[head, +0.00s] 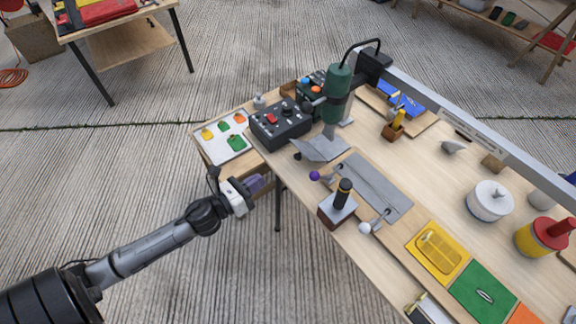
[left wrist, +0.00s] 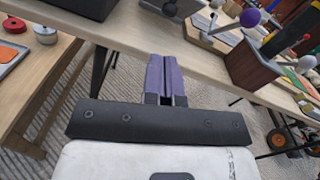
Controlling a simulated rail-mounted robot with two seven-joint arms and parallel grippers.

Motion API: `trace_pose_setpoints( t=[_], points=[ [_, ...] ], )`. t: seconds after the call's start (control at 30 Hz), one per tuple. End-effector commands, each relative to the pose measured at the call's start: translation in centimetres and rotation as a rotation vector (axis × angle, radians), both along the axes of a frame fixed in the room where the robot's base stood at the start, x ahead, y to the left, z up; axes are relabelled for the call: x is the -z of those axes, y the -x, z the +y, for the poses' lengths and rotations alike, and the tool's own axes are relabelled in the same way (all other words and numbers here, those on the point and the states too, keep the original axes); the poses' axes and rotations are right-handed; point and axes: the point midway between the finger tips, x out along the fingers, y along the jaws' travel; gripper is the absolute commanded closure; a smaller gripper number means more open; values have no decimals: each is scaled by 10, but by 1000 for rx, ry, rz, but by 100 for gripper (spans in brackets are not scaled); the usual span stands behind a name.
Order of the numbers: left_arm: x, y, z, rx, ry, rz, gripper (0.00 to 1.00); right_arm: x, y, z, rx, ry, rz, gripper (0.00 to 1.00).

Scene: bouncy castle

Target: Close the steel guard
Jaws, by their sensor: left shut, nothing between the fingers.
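A flat grey steel plate (head: 372,187) lies on the bench, with a purple ball knob (head: 314,175) and a white ball knob (head: 364,228) on short rods at its near side. A tilted grey sheet (head: 322,149) stands below the green drill-like machine (head: 337,92). I cannot tell for certain which of the two is the steel guard. My left gripper (head: 262,182) is shut and empty, off the bench's near-left edge, apart from both. In the left wrist view its purple fingers (left wrist: 165,70) are together, and the purple knob (left wrist: 250,17) shows beyond, upper right.
A joystick on a wooden block (head: 338,205) stands at the bench edge, beside the knobs. A dark control box (head: 280,124) and a white tray of coloured pieces (head: 225,137) lie beyond my gripper. A long grey beam (head: 450,115) crosses above the bench.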

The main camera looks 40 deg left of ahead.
Motion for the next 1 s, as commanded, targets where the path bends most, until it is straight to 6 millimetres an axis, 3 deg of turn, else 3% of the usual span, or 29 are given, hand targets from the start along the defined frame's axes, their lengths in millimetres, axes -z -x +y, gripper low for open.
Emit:
trace_pose_setpoints(
  t=[0.13, 0.37, 1.0],
  points=[
    [-2, 1, -7, 41, -148, -42, 100, 0, 0, 2, 3, -6, 1, 57],
    [-2, -7, -8, 39, -225, -58, 100, 3, 0, 2, 2, -6, 2, 57],
    [-3, -85, -25, 38, -223, -56, 100, 20, 1, -2, -5, 7, 3, 57]
  ],
)
